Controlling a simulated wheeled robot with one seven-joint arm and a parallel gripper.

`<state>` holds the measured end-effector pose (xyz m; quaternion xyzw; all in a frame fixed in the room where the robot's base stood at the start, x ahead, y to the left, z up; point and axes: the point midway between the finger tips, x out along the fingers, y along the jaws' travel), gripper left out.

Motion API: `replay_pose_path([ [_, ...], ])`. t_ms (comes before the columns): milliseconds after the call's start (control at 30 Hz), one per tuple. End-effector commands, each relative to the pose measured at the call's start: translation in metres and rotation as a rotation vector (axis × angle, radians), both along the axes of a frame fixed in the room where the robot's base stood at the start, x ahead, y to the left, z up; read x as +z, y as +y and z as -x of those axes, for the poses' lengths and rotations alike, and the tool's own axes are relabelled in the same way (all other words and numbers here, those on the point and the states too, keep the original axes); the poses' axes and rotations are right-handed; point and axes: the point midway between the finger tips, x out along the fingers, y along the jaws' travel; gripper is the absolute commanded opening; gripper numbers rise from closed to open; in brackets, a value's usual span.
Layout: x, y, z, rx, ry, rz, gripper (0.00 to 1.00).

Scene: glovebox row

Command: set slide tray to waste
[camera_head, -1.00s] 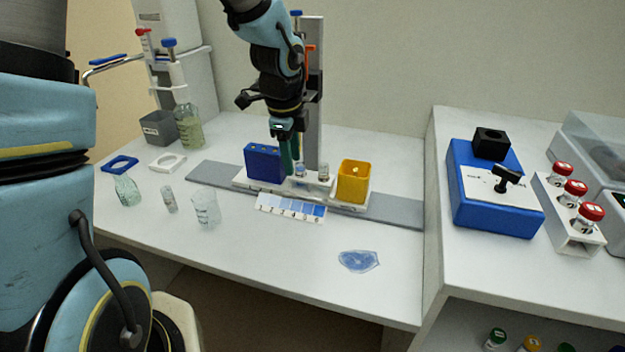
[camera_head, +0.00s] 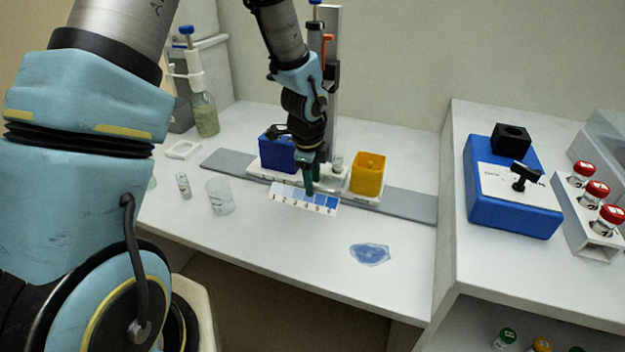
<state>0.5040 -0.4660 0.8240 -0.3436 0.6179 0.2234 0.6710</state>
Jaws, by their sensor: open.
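The slide tray (camera_head: 352,195) is a white carriage on a long grey rail (camera_head: 408,206) on the bench. It carries a blue box (camera_head: 272,153) at its left, a yellow container (camera_head: 368,174) at its right and a small clear vial (camera_head: 337,163) between them. My gripper (camera_head: 308,189) points down at the tray's front edge, between the blue box and the yellow container. Its green fingers are open, with nothing seen between them. It hides part of the tray's middle. I cannot tell whether the fingers touch the tray.
A numbered blue colour strip (camera_head: 305,200) lies in front of the tray. A clear beaker (camera_head: 220,197) and small vial (camera_head: 183,185) stand front left. A crumpled blue film (camera_head: 370,254) lies front right. A blue device (camera_head: 512,190) stands on the right bench.

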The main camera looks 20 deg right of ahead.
Motion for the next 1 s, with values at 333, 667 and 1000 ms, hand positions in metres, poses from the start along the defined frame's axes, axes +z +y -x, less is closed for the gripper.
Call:
replay_pose_path([
  [333,0.0003,0.0000,-0.0001,0.001,0.000,0.000,0.23],
  [667,0.0004,0.0001,0.0000,0.001,0.000,0.000,0.00],
  [1000,0.0005,0.0003,0.0000,0.001,0.001,-0.001,0.00],
])
